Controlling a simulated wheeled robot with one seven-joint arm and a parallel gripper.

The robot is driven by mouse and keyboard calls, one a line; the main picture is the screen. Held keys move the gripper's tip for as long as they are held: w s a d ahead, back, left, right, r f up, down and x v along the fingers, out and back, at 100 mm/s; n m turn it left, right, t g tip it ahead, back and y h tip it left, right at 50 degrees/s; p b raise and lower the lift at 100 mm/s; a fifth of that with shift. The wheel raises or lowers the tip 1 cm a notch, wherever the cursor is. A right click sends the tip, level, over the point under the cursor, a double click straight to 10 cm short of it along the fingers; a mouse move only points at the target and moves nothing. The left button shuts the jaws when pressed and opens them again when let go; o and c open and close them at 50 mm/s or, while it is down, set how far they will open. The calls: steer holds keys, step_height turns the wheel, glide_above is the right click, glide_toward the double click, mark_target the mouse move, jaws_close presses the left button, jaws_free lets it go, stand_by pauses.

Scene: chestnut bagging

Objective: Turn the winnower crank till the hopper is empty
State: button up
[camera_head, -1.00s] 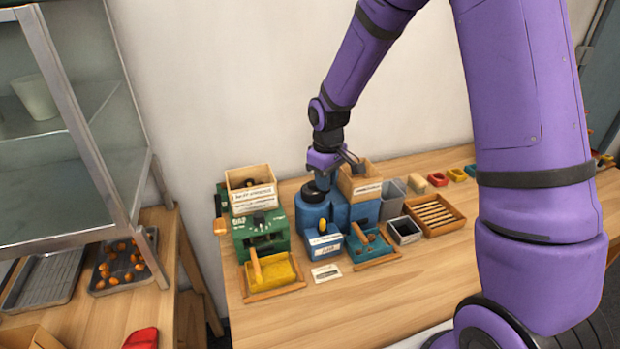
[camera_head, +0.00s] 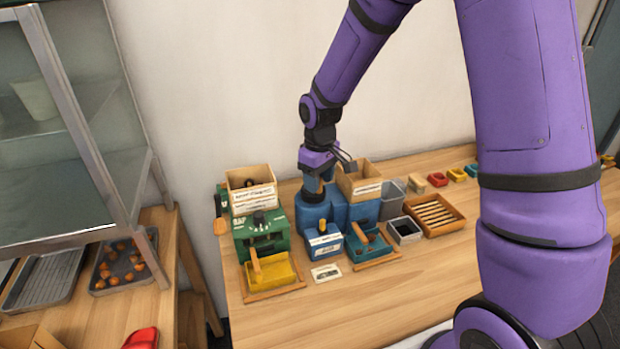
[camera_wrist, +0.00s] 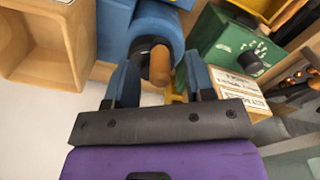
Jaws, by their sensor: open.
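The blue machine with a round drum (camera_head: 312,215), seemingly the winnower, stands on the table by the wall. Its open wooden hopper (camera_head: 362,186) sits at its right; the hopper's inside is not clear in the head view. In the wrist view a wooden box (camera_wrist: 42,38), likely this hopper, shows a bare inner face. An orange-brown crank handle (camera_wrist: 160,64) shows against the blue drum (camera_wrist: 152,22) in the wrist view. My gripper (camera_wrist: 160,78) is open, with one finger on each side of the handle. In the head view my gripper (camera_head: 318,184) is just above the drum.
A green machine (camera_head: 262,232) with a dial and labelled wooden box stands close on the left. A yellow tray (camera_head: 278,272), teal tray (camera_head: 372,247), grey bin (camera_head: 393,200) and slatted wooden tray (camera_head: 434,215) are nearby. The front of the table is clear.

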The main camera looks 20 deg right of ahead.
steer(key=shift+r, duration=3.1)
jaws_close()
